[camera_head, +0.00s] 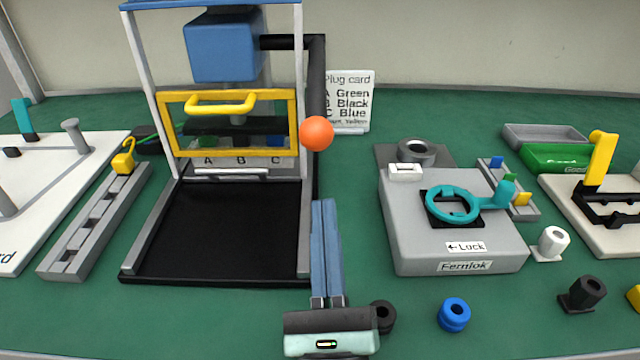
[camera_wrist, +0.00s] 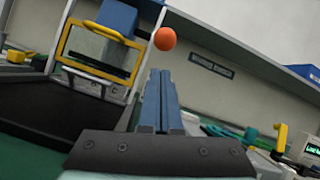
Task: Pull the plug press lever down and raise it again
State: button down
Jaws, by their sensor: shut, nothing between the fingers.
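The plug press (camera_head: 220,230) stands left of centre, with white posts, a black base and a blue ram block (camera_head: 224,48). Its lever (camera_head: 316,85) is a dark bar on the press's right side, hanging down and ending in an orange ball knob (camera_head: 316,133). The knob also shows in the wrist view (camera_wrist: 165,39). A yellow-framed guard (camera_head: 172,125) with a yellow handle covers the press front. My gripper (camera_head: 324,203) is shut and empty, its blue fingers pointing toward the knob, below and apart from it in the picture.
A grey Femlok fixture (camera_head: 405,240) with a teal ring stands to the right. A plug card (camera_head: 350,98) stands behind the lever. Loose blue (camera_head: 453,316), black (camera_head: 584,294) and white (camera_head: 552,243) plugs lie at the front right. A grey slotted rail (camera_head: 95,225) lies left of the press.

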aim_at(322, 144)
jog(key=shift+m, duration=0.7)
jog(key=shift+p+x, duration=2.45)
jog(key=shift+x, duration=2.45)
jog(key=shift+w+f, duration=0.1)
jog(key=shift+f, duration=0.15)
jog(key=shift+r+p, duration=0.2)
jog(key=shift+p, duration=0.15)
